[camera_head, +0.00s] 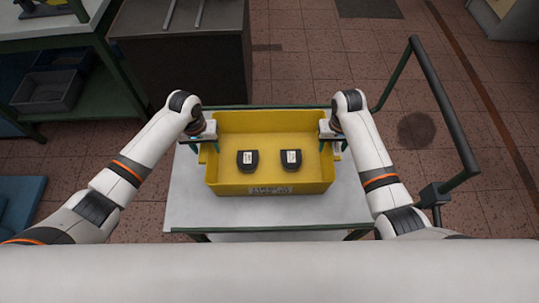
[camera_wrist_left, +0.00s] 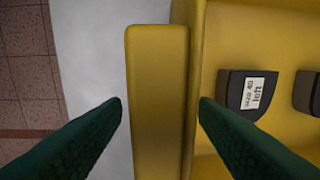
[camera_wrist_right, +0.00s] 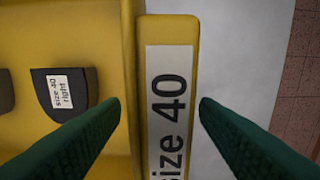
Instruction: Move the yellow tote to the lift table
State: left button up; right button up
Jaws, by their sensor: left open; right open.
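The yellow tote (camera_head: 225,185) sits on a grey-topped cart (camera_head: 190,205) in front of me. Two dark shoe lasts with white labels lie in it: the left last (camera_head: 247,160) and the right last (camera_head: 291,159).
The cart has a dark push handle (camera_head: 440,105) at the right. A dark cabinet (camera_head: 180,60) stands behind it, and a green bench (camera_head: 100,60) with a grey bin (camera_head: 48,92) at the left. A blue platform (camera_head: 18,200) is at far left. Tiled floor is open at the back right.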

pick_arm(q)
jog(key=shift+f, duration=0.35)
pick_arm(e)
jog(key=shift+f, duration=0.35)
pick_arm(q)
jog(key=shift+c, duration=0.2)
pick_arm(e)
jog(key=shift+c, duration=0.3)
pick_arm(q)
grip_shut()
pick_arm(e)
grip_shut()
jog(key=shift+r, duration=0.1)
